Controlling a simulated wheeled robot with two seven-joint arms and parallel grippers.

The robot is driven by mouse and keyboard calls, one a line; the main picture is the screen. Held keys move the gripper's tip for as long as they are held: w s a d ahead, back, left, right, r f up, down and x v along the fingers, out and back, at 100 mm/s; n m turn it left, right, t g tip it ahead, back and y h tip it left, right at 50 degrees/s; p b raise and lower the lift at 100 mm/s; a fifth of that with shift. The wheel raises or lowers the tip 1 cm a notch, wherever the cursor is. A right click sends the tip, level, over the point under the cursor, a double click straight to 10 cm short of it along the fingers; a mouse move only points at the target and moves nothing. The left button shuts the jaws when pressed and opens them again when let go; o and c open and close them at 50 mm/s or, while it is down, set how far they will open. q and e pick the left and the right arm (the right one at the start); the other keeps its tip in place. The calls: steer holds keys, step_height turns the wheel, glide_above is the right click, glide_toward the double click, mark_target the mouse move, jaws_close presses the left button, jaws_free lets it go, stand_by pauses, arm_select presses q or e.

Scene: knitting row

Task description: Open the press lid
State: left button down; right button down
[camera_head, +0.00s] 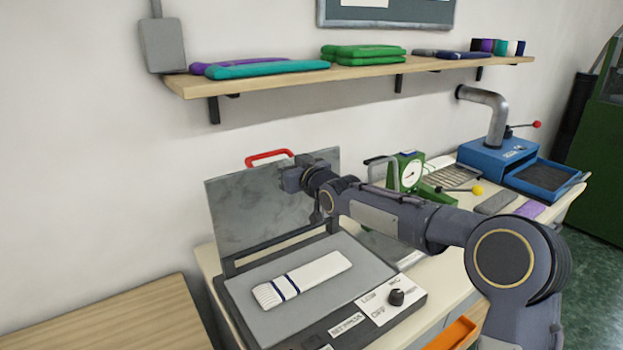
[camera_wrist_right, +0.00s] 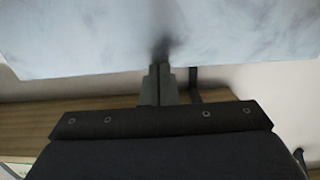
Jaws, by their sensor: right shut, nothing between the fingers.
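The press lid (camera_head: 245,213) stands raised, nearly upright, at the back of the press, with its grey plate facing me and a red handle (camera_head: 268,157) on its top edge. The press bed (camera_head: 325,255) lies open below it, with a white sock with dark blue stripes (camera_head: 302,279) flat on it. My right gripper (camera_head: 290,180) is in front of the lid's upper right part. In the right wrist view its closed fingers (camera_wrist_right: 159,70) point at the lid plate (camera_wrist_right: 160,35), at or very near it; contact is unclear. My left gripper is not in view.
A control panel with a black knob (camera_head: 396,297) is at the press's front right. A green gauge device (camera_head: 408,172) and a blue machine (camera_head: 498,153) stand farther right. A shelf (camera_head: 350,74) with folded textiles hangs above. A bare wooden surface (camera_head: 120,318) is at left.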

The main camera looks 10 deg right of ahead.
steer(key=shift+x, duration=1.2)
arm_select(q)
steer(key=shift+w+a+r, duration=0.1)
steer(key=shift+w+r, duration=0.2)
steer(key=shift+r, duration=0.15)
arm_select(e)
steer(key=shift+r, duration=0.25)
steer(key=shift+r, duration=0.2)
